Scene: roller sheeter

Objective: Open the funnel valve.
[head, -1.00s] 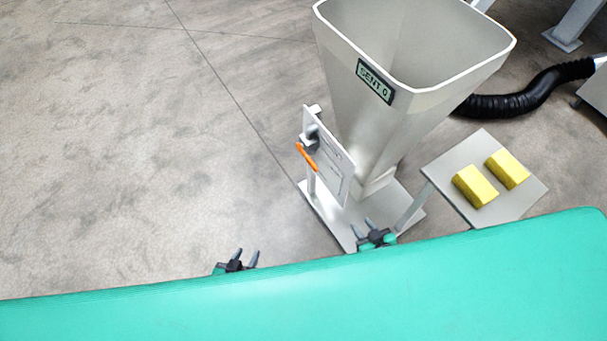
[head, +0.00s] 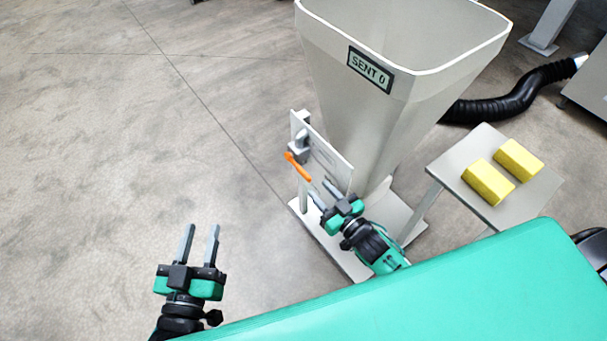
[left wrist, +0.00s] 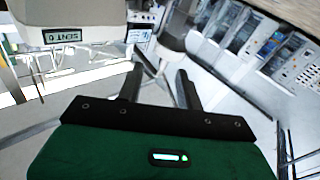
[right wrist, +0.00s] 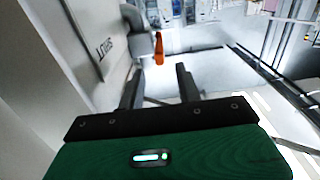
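The grey funnel (head: 375,110) with a "SENT 0" display stands at the upper right in the head view. Its valve has an orange handle (head: 298,166) on a grey knob beside a pale panel (head: 326,163). In the right wrist view the orange handle (right wrist: 159,48) hangs down just beyond the fingertips. My right gripper (head: 324,192) is open and empty, close below and right of the handle, apart from it. My left gripper (head: 201,229) is open and empty over bare floor, left of the funnel. The left wrist view shows the funnel's top (left wrist: 68,30).
A small grey table (head: 470,205) with two yellow blocks (head: 503,172) stands right of the funnel. A black hose (head: 510,100) runs behind it. My green body covers the lower right. The floor at left is clear.

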